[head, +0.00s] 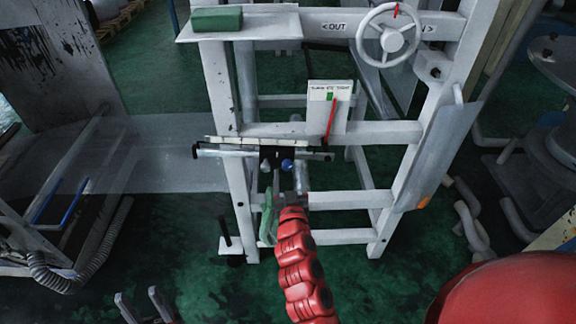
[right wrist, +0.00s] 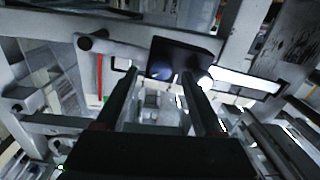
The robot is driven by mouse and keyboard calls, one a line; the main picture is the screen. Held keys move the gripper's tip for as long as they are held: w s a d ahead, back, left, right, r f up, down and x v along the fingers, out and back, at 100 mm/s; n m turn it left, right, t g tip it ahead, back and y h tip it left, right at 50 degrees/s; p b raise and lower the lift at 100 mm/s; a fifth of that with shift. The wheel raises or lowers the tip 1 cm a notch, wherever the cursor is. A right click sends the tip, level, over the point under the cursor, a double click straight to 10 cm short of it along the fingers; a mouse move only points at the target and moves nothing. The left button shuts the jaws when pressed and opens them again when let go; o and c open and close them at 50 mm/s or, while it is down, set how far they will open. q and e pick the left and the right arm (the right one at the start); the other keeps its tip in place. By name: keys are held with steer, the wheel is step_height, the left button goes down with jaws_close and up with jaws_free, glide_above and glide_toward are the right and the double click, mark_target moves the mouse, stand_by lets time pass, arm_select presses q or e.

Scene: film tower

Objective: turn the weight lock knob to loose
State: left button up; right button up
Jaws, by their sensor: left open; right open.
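A small blue round knob (head: 287,164), apparently the weight lock knob, sits on a dark block at the middle of the horizontal bar of the white frame. In the right wrist view the dark block (right wrist: 183,56) lies just ahead of the fingers, with the bluish knob (right wrist: 160,72) at its lower edge. My right gripper (right wrist: 159,76) is open, its two fingers reaching toward the block with the knob between their tips in the picture. Contact cannot be told. In the head view my red right arm comes up from below. My left gripper (head: 143,304) is open and empty at the bottom left.
The white frame (head: 385,132) carries a handwheel (head: 389,35), a small panel with a red pointer (head: 331,115), and a shelf with a green block (head: 216,19). A clear film (head: 150,155) spans to the left machine. A green part (head: 268,216) stands beside my right forearm.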

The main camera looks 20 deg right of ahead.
mark_target(288, 164)
steer(key=shift+x, duration=1.4)
jaws_close()
